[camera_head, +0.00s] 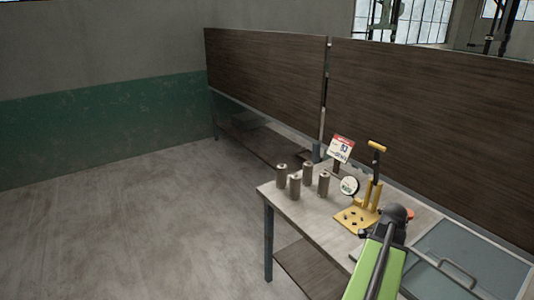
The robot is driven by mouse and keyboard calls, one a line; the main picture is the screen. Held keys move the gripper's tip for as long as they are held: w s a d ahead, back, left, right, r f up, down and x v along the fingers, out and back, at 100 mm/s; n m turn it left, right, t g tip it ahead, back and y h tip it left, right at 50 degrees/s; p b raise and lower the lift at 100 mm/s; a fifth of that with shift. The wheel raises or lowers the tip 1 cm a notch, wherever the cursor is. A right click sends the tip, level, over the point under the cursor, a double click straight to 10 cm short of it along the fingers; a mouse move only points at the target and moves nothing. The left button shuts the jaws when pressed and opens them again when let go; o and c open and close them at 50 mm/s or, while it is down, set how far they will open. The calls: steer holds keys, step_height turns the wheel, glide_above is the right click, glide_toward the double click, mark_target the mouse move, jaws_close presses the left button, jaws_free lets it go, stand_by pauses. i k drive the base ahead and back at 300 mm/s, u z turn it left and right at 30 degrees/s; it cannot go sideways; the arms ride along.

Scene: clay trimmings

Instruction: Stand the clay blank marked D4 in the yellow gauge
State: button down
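Several brown-grey cylindrical clay blanks stand upright at the left end of the table: a left one (282,173), a front one (295,187), a rear one (308,174) and a right one (324,184). Their marks are too small to read, so I cannot tell which is D4. The yellow gauge (349,217) stands to their right, with a flat base showing dark holes and an upright handle. No blank is seen standing in it. My green arm with a dark joint rises from the bottom right in front of the table. My gripper's fingers do not show.
A round white dial (349,185) and a red-and-white sign (341,148) stand behind the gauge. The table (290,206) has a grey-blue tray-like panel (470,258) at right. Dark brown boards (430,110) stand behind. The floor at left is clear.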

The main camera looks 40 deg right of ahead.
mark_target(354, 219)
steer(key=z, duration=0.7)
steer(key=i, duration=2)
steer(key=z, duration=0.7)
